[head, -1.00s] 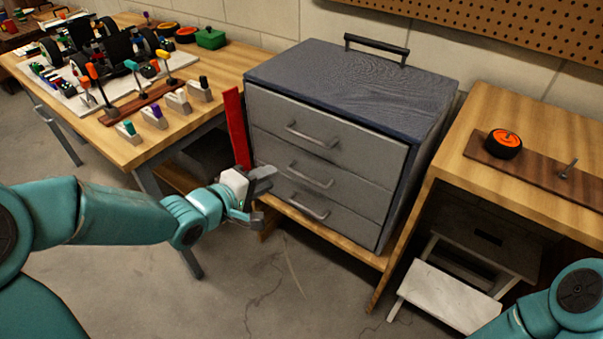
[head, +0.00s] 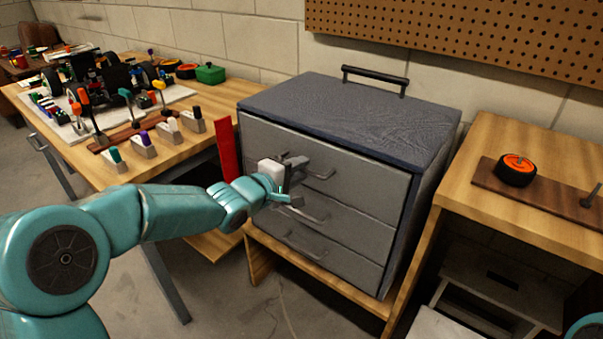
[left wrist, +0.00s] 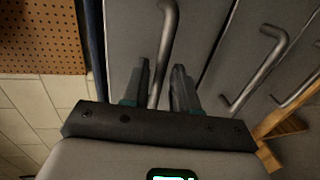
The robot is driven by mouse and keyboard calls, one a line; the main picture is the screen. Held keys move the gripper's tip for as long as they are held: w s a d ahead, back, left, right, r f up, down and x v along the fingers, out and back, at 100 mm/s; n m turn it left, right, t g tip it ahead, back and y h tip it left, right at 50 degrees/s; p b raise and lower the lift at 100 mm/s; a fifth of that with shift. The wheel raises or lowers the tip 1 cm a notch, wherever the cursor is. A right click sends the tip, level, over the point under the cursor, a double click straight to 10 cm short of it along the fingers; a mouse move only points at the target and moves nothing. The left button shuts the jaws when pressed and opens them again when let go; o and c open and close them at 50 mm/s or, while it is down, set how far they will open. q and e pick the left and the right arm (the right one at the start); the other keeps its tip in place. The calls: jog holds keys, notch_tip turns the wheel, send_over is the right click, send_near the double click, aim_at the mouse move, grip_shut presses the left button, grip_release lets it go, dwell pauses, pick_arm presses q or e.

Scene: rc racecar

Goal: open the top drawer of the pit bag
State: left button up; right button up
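The pit bag (head: 350,113) is a grey cabinet with a dark blue-grey top, a black carry handle and three drawers. All three drawers look shut. The top drawer (head: 375,178) has a metal bar handle (head: 320,174), partly hidden by my left gripper (head: 293,178) in the head view. In the left wrist view the top drawer's handle (left wrist: 167,40) runs down between the two fingers of my left gripper (left wrist: 162,88). The fingers are apart, one on each side of the bar, with gaps visible. My right gripper is not in view.
A red upright piece (head: 229,150) stands left of the cabinet. A workbench (head: 75,155) with a car and tools is at left. Another bench (head: 530,150) with an orange-hubbed wheel (head: 515,170) is at right. The middle drawer's handle (left wrist: 262,70) lies close beside my gripper.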

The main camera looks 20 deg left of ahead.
pick_arm(q)
jog(key=shift+w+d+f, duration=0.1)
jog(key=shift+w+d, duration=0.15)
jog(key=shift+w, duration=0.4)
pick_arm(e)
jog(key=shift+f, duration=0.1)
pick_arm(q)
grip_shut()
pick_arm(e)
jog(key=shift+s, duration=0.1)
